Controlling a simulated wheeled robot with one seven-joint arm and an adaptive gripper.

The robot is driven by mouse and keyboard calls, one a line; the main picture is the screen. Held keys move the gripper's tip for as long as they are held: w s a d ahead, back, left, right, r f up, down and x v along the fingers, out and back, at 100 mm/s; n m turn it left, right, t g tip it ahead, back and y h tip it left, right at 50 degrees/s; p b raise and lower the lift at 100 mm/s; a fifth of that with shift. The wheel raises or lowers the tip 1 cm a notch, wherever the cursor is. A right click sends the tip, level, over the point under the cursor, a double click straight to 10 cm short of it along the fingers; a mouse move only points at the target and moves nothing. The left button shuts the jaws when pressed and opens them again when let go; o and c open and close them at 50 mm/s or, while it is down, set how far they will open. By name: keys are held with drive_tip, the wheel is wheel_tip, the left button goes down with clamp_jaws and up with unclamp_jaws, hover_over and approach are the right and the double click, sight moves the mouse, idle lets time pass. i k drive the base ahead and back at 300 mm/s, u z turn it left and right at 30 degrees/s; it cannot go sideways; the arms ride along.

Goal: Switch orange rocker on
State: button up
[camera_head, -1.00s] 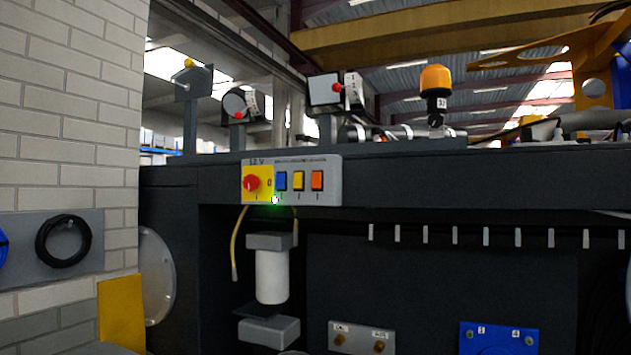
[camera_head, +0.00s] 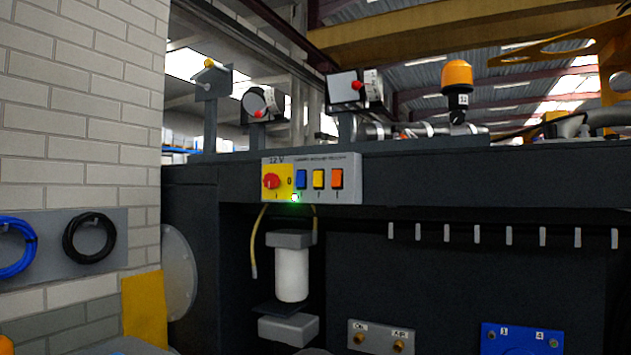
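The orange rocker (camera_head: 337,179) is the rightmost of three rockers on a grey switch panel (camera_head: 354,190) fixed to the dark chassis. The yellow rocker (camera_head: 318,179) and the blue rocker (camera_head: 301,179) sit to its left. A red rotary knob (camera_head: 271,181) on a yellow plate is at the panel's left end, under a "12 V" label. A small green light (camera_head: 295,197) glows at the panel's lower edge, below the blue rocker. I cannot tell which way the orange rocker is tilted. My gripper is not in view.
A dark chassis beam (camera_head: 460,175) runs across, with small grey tabs hanging below it. A white cylinder (camera_head: 292,274) and a yellow hose (camera_head: 256,240) are under the panel. An orange beacon (camera_head: 457,76) stands on top. A brick wall (camera_head: 80,120) closes off the left.

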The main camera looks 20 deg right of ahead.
sight(337, 179)
drive_tip(key=k, duration=1.3)
drive_tip(key=z, duration=0.7)
drive_tip(key=i, duration=1.4)
drive_tip(key=u, duration=0.7)
